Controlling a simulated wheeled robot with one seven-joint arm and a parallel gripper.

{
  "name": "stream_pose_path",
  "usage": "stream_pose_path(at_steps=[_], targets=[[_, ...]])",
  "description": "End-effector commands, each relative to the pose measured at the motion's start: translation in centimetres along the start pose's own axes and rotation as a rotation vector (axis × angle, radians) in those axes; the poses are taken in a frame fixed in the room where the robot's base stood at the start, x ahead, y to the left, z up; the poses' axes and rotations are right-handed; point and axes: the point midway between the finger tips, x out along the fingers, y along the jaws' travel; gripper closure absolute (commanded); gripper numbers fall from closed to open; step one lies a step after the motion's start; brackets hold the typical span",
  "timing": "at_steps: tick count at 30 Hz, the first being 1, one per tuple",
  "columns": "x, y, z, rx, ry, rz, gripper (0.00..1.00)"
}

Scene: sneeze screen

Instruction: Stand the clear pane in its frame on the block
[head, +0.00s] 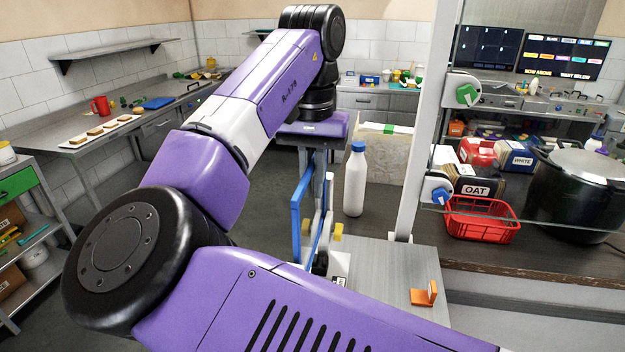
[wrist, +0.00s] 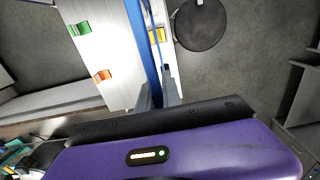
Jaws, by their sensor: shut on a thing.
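My gripper (head: 314,180) points down beyond my purple arm, its fingers shut on a blue-edged pane (head: 296,228). The pane is upright and seen at a slant in the head view; its clear middle is hard to make out. In the wrist view, a blue edge (wrist: 151,45) runs up from between the fingers (wrist: 158,95), beside the grey counter. Yellow pieces (head: 338,231) show by its lower part, also in the wrist view (wrist: 157,35). A pale block-like piece (head: 339,266) shows below, partly hidden by my arm. I cannot tell whether the pane touches it.
A white bottle with a blue cap (head: 355,180) stands just right of the gripper. An orange bracket (head: 425,294) sits on the grey counter (head: 390,265); a green bracket (wrist: 79,28) shows in the wrist view. A pale post (head: 424,130) with clamps, a red basket (head: 482,220) and a pot stand right.

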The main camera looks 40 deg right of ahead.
Motion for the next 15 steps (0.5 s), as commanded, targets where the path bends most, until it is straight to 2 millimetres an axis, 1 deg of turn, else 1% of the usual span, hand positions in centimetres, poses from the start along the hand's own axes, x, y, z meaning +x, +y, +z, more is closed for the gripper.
stream_pose_path(at_steps=[15], targets=[[0.91, 0.00, 0.00, 0.000, 0.001, -0.001, 1.00]])
